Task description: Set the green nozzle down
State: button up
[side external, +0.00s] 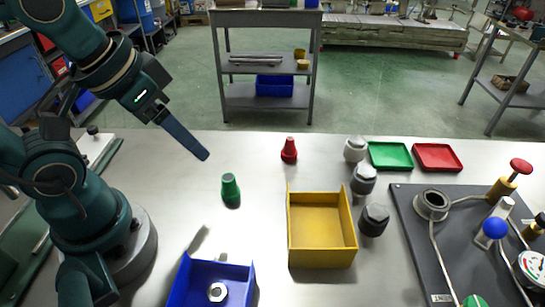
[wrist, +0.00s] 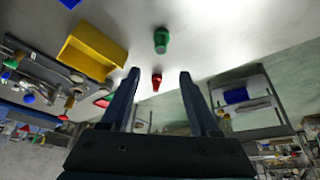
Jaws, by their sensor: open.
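The green nozzle (side external: 230,189) stands upright on the grey table, between my arm and the yellow bin. It also shows in the wrist view (wrist: 161,40), beyond the fingertips and apart from them. A red nozzle (side external: 289,150) stands farther back on the table and shows in the wrist view (wrist: 156,82) between the fingers. My gripper (side external: 203,154) is up in the air, behind and to the left of the green nozzle in the side view. In the wrist view my gripper (wrist: 158,72) has its two fingers wide apart with nothing held.
A yellow bin (side external: 322,258) and a blue bin (side external: 182,276) holding a metal ring stand in front. Several grey fittings (side external: 363,180) stand right of the yellow bin. Green (side external: 390,155) and red (side external: 437,157) trays lie behind a dark fixture board (side external: 410,215). The table's back left is clear.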

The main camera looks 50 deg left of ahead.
jog(key=o, duration=0.3)
jog(key=shift+d+r+t, duration=0.1)
jog(key=shift+r+t, duration=0.05)
jog(key=shift+t, duration=0.15)
jog(key=n+g, duration=0.1)
jog(key=g, duration=0.1)
send_over(228, 178)
jog(key=s, duration=0.1)
jog(key=f, duration=0.2)
jog(key=f+g, duration=0.1)
jog(key=f, duration=0.1)
jog(key=w+f+g, duration=0.1)
jog(key=f, duration=0.1)
jog(key=f+g, duration=0.1)
jog(key=f, duration=0.1)
jog(key=shift+w+f, duration=0.25)
jog(key=shift+w, duration=0.05)
jog(key=shift+s+f+g+y, duration=0.2)
jog(key=shift+f+g+y, duration=0.15)
jog(key=shift+f, duration=2.65)
